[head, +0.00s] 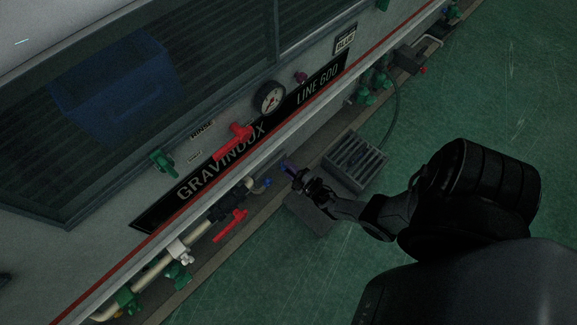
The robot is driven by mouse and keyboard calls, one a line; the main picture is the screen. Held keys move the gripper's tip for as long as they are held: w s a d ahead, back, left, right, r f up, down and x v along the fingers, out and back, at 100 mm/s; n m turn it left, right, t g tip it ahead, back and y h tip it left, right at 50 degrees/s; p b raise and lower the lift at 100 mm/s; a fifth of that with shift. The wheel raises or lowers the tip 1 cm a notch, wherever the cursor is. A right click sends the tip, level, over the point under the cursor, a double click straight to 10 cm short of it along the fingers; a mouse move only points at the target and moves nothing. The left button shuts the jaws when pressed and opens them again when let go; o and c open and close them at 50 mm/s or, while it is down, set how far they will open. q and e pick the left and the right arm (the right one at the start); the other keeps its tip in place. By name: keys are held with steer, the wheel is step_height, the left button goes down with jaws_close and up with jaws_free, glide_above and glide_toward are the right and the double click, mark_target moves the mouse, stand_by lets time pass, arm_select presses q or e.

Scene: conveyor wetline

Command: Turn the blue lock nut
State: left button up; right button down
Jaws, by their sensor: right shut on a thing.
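The blue lock nut (287,167) shows as a small blue-violet patch below the machine's front ledge. My right gripper (294,173) reaches it from the lower right and is shut on it. The dark fingers cover part of the nut, so its exact angle is hard to tell. A second small blue fitting (267,183) sits on the pipe just left of the fingers. My left gripper is out of view.
Red handles (233,140) (231,225) and a pressure gauge (270,98) are nearby. A pale pipe (205,233) with green valves runs under the ledge. A grey grate (354,161) and a grey block (310,213) lie by the gripper.

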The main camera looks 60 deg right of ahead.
stand_by(0.4)
steer(key=c, duration=1.2)
jaws_free()
steer(key=shift+o, duration=0.2)
steer(key=p+v, duration=0.2)
steer(key=v, duration=0.7)
steer(key=shift+s+a, duration=0.1)
steer(key=shift+s, duration=0.05)
steer(key=shift+p+v, duration=0.35)
steer(key=shift+v, duration=0.4)
